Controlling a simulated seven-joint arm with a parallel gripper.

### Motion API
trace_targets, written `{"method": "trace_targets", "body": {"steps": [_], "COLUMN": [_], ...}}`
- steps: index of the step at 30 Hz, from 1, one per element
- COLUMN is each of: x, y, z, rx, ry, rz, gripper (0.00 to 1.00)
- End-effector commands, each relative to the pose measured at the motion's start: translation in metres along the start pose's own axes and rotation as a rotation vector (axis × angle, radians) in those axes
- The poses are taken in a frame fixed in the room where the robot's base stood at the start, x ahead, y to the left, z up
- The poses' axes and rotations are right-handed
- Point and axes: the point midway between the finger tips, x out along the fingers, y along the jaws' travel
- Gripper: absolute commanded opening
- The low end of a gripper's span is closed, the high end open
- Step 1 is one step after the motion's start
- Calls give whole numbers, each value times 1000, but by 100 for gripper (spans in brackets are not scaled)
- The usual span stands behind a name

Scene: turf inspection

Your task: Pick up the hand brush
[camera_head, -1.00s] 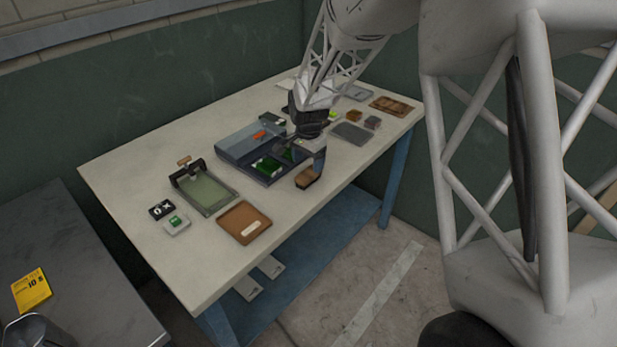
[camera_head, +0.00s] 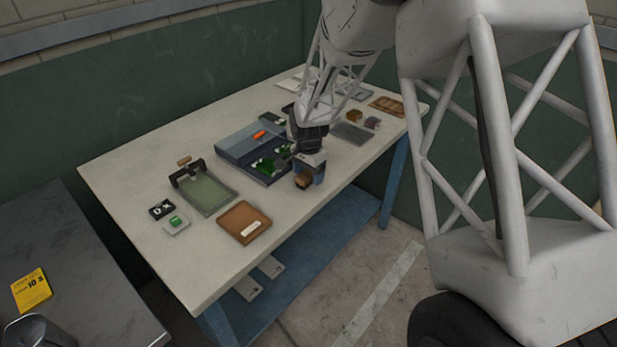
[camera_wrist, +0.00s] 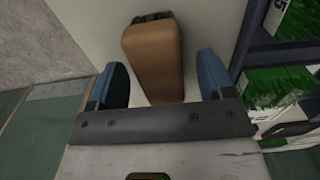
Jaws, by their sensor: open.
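The hand brush shows in the wrist view as a tan wooden block (camera_wrist: 153,62) with dark bristles at its far end. It lies on the pale table, and its near end lies between the two blue fingers of my gripper (camera_wrist: 165,78). The fingers are apart, with a gap on each side of the wood.
A blue-grey tray (camera_head: 233,150) with green turf pieces stands just left of my gripper. A brown tray (camera_head: 236,228), a green-topped frame (camera_head: 207,192) and small tiles (camera_head: 176,225) lie further left. A grey pad (camera_head: 352,133) lies to the right. The table's front edge is close.

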Motion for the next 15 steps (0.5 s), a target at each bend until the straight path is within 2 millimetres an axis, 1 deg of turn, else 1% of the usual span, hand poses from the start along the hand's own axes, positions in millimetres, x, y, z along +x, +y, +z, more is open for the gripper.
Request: {"method": "trace_targets", "body": {"steps": [9,10,15], "x": [0,0,0], "y": [0,0,0], "z": [0,0,0], "rx": [0,0,0], "ry": [0,0,0], "rz": [0,0,0], "gripper": [74,73,47]}}
